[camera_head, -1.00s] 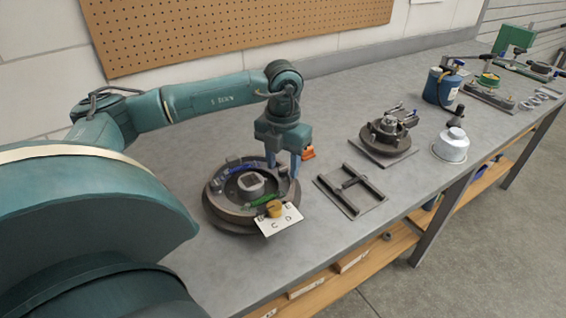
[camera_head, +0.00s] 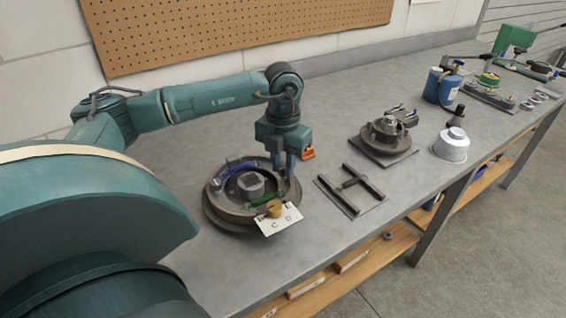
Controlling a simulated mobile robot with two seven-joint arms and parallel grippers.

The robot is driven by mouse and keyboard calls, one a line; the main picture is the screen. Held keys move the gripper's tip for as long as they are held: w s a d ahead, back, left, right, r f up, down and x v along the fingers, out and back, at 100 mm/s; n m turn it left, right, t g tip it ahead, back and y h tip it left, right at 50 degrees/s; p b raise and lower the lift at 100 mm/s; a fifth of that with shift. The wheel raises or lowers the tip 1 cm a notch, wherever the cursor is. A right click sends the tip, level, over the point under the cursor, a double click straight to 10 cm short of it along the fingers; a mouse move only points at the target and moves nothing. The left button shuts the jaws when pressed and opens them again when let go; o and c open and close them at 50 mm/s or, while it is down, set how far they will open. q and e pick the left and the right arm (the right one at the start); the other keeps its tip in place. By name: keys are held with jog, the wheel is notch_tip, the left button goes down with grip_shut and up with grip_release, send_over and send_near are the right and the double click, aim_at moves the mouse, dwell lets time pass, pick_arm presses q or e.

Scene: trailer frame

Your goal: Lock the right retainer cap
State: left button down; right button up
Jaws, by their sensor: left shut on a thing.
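A round dark drum assembly (camera_head: 212,206) lies on the bench, with a grey square hub (camera_head: 251,184) at its centre. A blue part (camera_head: 238,166) lies along the far side inside it and a green part (camera_head: 266,199) along the near side. My left gripper (camera_head: 289,174) points straight down at the drum's right side, its fingers shut on a small part there. This is where the right retainer cap sits, but the fingers hide it, and I cannot tell its turn angle. My right gripper is not in view.
A white lettered card (camera_head: 282,224) with a yellow knob (camera_head: 274,208) is at the drum's front edge. An orange piece (camera_head: 308,154) shows behind the gripper. A dark frame (camera_head: 352,183) and a dark fixture (camera_head: 387,137) stand to the right. Bare bench lies in front.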

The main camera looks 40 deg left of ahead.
pick_arm(q)
jog(key=shift+m, duration=0.4)
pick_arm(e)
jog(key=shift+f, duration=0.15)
pick_arm(q)
jog(key=shift+m+b, duration=0.45)
jog(key=shift+m, duration=0.55)
jog(key=m+b, duration=0.1)
jog(key=m, duration=0.6)
jog(key=shift+b, duration=0.35)
jog(key=m+b, duration=0.1)
jog(key=m, duration=0.3)
jog(key=shift+m, duration=0.3)
jog(key=shift+w+m, duration=0.1)
jog(key=shift+m, duration=1.6)
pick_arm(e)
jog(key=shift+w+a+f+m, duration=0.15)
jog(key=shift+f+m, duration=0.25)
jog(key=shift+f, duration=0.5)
pick_arm(q)
jog(key=c, duration=1.3)
grip_release()
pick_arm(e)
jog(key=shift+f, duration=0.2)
